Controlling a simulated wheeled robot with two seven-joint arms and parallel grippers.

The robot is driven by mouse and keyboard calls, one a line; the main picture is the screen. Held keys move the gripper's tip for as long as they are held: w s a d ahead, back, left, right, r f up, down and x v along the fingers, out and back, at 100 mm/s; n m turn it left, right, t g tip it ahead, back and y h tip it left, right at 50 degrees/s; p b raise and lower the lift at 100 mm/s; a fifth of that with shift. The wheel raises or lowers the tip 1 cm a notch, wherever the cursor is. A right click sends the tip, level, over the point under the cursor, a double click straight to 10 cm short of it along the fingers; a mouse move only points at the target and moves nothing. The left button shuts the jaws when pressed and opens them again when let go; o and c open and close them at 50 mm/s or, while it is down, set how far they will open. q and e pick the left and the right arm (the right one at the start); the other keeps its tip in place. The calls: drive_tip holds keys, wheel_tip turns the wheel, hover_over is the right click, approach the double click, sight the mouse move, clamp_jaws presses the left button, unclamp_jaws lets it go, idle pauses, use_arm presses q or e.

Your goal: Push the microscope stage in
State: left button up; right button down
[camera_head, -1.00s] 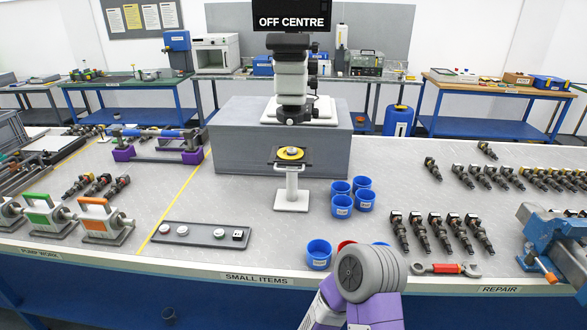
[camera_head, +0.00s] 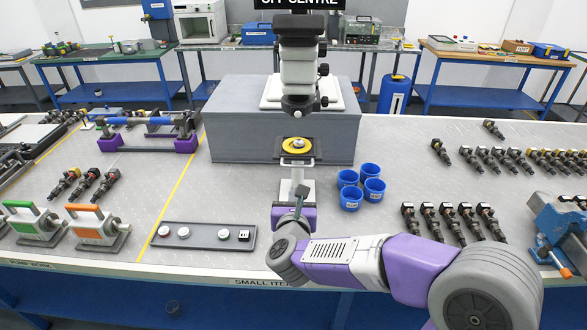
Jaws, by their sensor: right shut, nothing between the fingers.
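The microscope (camera_head: 299,68) stands on a grey block, with its objective pointing down. Its stage (camera_head: 281,150), a dark plate with a yellow disc (camera_head: 297,145) on top, sticks out in front of the block, nearer to me than the objective. A light post (camera_head: 296,172) stands below the stage, its lower part hidden by my gripper. My right gripper (camera_head: 302,187) is shut and empty, just in front of the post and below the stage in the picture. I cannot tell whether it touches the post. My left gripper is not in view.
The grey block (camera_head: 235,120) fills the middle back of the bench. Several blue cups (camera_head: 351,199) stand right of the stage. A dark tray (camera_head: 207,237) lies front left. Injectors (camera_head: 428,222) and a blue vise (camera_head: 555,230) are on the right. A sign above the microscope is partly cut off.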

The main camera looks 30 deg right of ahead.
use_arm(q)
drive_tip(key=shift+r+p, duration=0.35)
use_arm(e)
drive_tip(key=x, duration=1.2)
drive_tip(key=shift+w+f, duration=0.15)
drive_tip(key=shift+w, duration=0.05)
drive_tip(key=shift+d, duration=0.1)
